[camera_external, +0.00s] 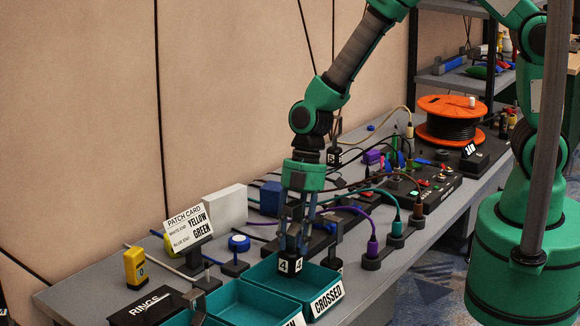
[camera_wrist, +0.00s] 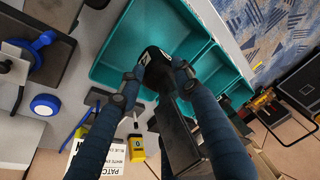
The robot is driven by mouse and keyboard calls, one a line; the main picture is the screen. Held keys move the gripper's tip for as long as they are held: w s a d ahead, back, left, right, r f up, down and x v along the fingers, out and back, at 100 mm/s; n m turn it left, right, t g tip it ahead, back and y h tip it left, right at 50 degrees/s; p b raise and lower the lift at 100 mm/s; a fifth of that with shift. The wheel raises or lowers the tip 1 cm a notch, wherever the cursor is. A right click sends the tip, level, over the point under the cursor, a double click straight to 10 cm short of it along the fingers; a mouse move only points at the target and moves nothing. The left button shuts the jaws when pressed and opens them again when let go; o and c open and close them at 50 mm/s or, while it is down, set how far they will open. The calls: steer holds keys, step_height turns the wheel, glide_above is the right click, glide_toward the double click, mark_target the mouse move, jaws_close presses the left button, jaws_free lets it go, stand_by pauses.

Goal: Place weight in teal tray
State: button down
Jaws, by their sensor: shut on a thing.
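A black weight (camera_external: 290,265) with white "4" labels is between the fingers of my gripper (camera_external: 292,243), which is shut on it. In the wrist view the dark weight (camera_wrist: 155,62) shows between the two blue-grey fingers of my gripper (camera_wrist: 156,72). The teal tray (camera_external: 318,279), with a "CROSSED" label, is under and around the weight in the picture. The tray (camera_wrist: 122,45) also shows behind the weight in the wrist view. The weight looks upright. I cannot tell whether its base touches the tray floor.
A second teal compartment (camera_external: 243,300) lies to the left, its label partly cut off. A patch card (camera_external: 188,228), a white box (camera_external: 225,207), a yellow block (camera_external: 136,267) and a "RINGS" box (camera_external: 146,306) stand nearby. Plugs and cables (camera_external: 372,248) crowd the right side.

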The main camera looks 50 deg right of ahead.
mark_target(294, 252)
steer(key=shift+f+b, duration=0.3)
steer(key=shift+f, duration=1.35)
steer(key=shift+f, duration=0.15)
steer(key=shift+f+b, duration=0.4)
steer(key=shift+f, duration=1.3)
steer(key=c, duration=1.2)
jaws_free()
steer(key=shift+f, duration=0.1)
steer(key=shift+o, duration=0.2)
steer(key=p+v, duration=0.2)
steer(key=v, duration=1)
